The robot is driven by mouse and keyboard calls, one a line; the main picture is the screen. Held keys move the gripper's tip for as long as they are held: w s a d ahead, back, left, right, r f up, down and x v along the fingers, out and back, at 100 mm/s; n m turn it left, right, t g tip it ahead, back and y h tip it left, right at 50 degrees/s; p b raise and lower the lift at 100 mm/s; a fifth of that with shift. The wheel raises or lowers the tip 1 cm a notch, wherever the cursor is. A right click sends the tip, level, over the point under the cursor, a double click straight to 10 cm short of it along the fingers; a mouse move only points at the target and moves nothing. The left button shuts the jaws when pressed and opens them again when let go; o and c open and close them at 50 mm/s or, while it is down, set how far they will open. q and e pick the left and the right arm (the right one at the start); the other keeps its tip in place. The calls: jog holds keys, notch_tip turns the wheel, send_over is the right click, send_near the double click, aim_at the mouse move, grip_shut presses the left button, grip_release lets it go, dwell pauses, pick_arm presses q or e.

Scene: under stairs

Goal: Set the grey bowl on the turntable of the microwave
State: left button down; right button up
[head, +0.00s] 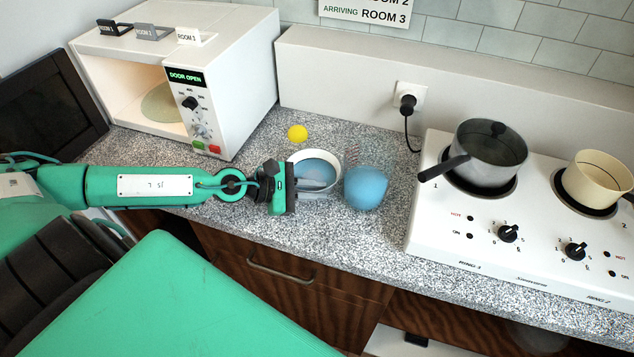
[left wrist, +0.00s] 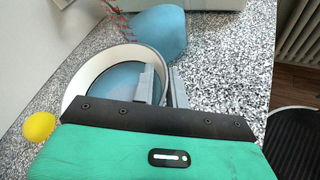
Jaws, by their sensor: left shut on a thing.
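The grey bowl (head: 329,162) is on the granite counter, pale at the rim and blue inside. It also shows in the left wrist view (left wrist: 88,78). My left gripper (head: 298,187) is shut on the near side of its rim; in the left wrist view one finger is inside the bowl and one outside (left wrist: 167,90). I cannot tell whether the bowl is still touching the counter. The microwave (head: 232,98) stands at the back left, its display reading "DOOR OPEN". Its pale round turntable (head: 160,103) shows inside, bare where visible. My right gripper is out of view.
A blue rounded object (head: 366,188) stands close right of the bowl, a faint see-through item behind it. A yellow ball (head: 297,132) lies behind the bowl. The dark open door (head: 45,118) is left of the microwave. A hob (head: 450,215) with two pans is right.

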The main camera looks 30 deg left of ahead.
pick_arm(q)
jog(key=s, duration=0.3)
jog(key=s+d, duration=0.1)
jog(key=s, duration=0.2)
jog(key=s+d, duration=0.1)
jog(key=s, duration=0.2)
jog(key=shift+d, duration=0.1)
jog(key=s+d+p, duration=0.2)
jog(key=s+p, duration=0.1)
jog(key=s, duration=0.6)
jog(key=s+d+p, duration=0.2)
jog(key=s+p, duration=0.2)
jog(key=s, duration=0.6)
jog(key=shift+s+d, duration=0.2)
jog(key=shift+d, duration=0.15)
jog(key=shift+s, duration=0.1)
